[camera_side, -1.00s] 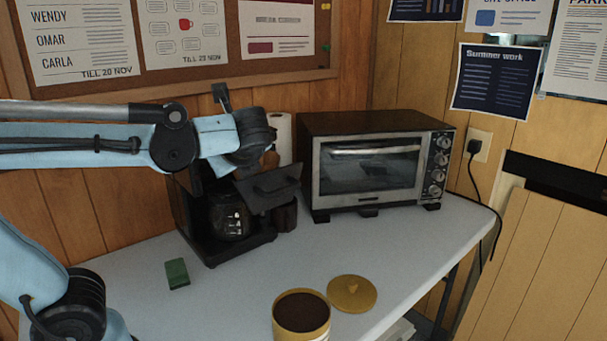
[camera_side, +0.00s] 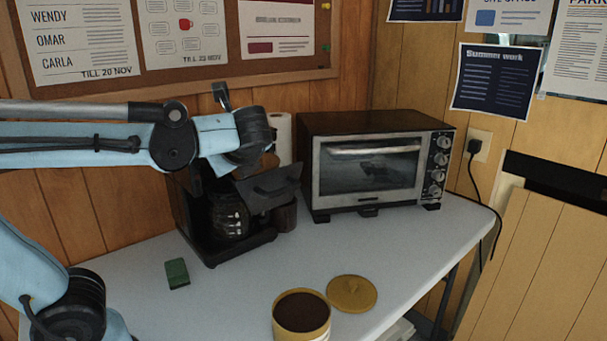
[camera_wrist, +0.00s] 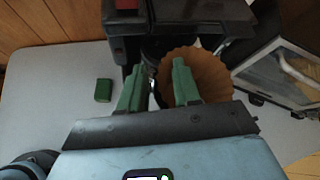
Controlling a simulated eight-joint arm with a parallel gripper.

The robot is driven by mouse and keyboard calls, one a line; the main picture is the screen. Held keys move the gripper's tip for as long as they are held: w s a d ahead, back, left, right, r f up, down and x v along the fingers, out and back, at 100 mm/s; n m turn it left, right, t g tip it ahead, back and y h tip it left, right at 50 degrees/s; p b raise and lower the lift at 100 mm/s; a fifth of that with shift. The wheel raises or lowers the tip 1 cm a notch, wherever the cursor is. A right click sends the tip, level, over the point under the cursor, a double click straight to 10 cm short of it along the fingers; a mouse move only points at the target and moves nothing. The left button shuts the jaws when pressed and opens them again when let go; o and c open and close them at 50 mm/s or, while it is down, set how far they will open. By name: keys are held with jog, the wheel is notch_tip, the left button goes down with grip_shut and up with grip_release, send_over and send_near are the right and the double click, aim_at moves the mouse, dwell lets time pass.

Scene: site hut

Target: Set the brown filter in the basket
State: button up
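The brown filter (camera_wrist: 210,78) is a fluted paper cup in the wrist view, partly hidden behind my right green fingertip. In the side view only a small brown patch of it (camera_side: 268,161) shows beside my gripper's end. My gripper (camera_wrist: 158,88) has its two green fingertips clearly apart, with the filter's left edge showing between them; I see no grip on it. The dark basket with a handle (camera_side: 270,187) sticks out from the coffee maker (camera_side: 187,215), just below my gripper. Whether the filter rests in the basket is hidden.
A glass carafe (camera_side: 229,216) stands in the coffee maker. A toaster oven (camera_side: 375,122) and a paper roll (camera_side: 281,135) stand close by. A green sponge (camera_side: 177,273), an open tin of coffee (camera_side: 301,328) and its yellow lid (camera_side: 352,293) are on the white table (camera_side: 240,300).

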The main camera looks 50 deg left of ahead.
jog(key=v, duration=1.2)
notch_tip(320, 180, down, 19)
jog(key=w+d+n+t+h, duration=0.2)
jog(key=n+h, duration=0.9)
jog(key=n, duration=0.6)
jog(key=shift+w+t+h, duration=0.2)
jog(key=shift+t+h, duration=0.1)
jog(key=shift+t, duration=0.6)
jog(key=shift+r, duration=0.15)
